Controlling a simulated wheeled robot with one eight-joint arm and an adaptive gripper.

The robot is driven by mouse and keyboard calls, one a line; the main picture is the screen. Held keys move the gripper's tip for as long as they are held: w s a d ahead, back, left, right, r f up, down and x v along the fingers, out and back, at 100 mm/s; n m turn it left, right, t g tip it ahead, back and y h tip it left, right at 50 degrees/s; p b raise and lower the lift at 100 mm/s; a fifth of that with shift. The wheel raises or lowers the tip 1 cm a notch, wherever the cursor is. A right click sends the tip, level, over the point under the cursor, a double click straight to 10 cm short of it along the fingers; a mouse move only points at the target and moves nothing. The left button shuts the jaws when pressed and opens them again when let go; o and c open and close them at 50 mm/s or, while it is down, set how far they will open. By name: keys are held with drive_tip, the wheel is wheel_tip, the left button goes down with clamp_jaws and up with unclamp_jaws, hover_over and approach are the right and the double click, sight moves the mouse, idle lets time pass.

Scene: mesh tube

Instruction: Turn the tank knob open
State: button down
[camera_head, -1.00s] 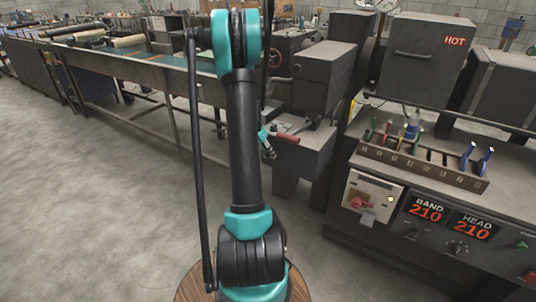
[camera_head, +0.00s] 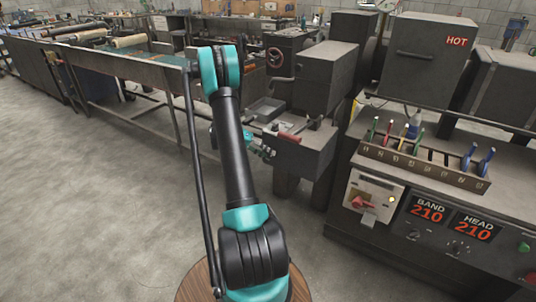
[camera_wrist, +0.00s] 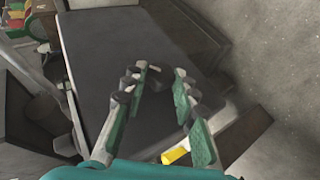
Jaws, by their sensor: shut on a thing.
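My gripper (camera_wrist: 162,84) shows in the wrist view with its two green fingers around a small yellow piece (camera_wrist: 177,154). The piece sits low between them, against the right finger, and most of it is hidden. There is a gap between the fingertips. Behind them is a large flat dark surface (camera_wrist: 95,60). In the head view part of my gripper (camera_head: 263,149) shows past my arm, beside a dark machine block. The long tank (camera_head: 130,68) runs along the back left. I cannot single out the tank knob for sure.
A machine block with a red handle (camera_head: 289,137) stands just right of my gripper. A tool rack (camera_head: 425,166) with coloured handles and a control panel with a red switch (camera_head: 361,203) are at the right. The floor (camera_head: 100,200) at left is clear.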

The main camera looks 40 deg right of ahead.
sight(267, 135)
drive_tip(key=shift+w+f+n+g+h, duration=0.1)
drive_tip(key=shift+n+g+h, duration=0.1)
drive_tip(key=shift+g+h, duration=0.25)
drive_tip(key=shift+w+f+n+g+h, duration=0.1)
drive_tip(key=shift+n+g+h, duration=0.15)
drive_tip(key=shift+g, duration=0.4)
drive_tip(key=c, duration=1.2)
unclamp_jaws()
drive_tip(key=shift+s, duration=0.1)
wheel_tip(267, 135, up, 10)
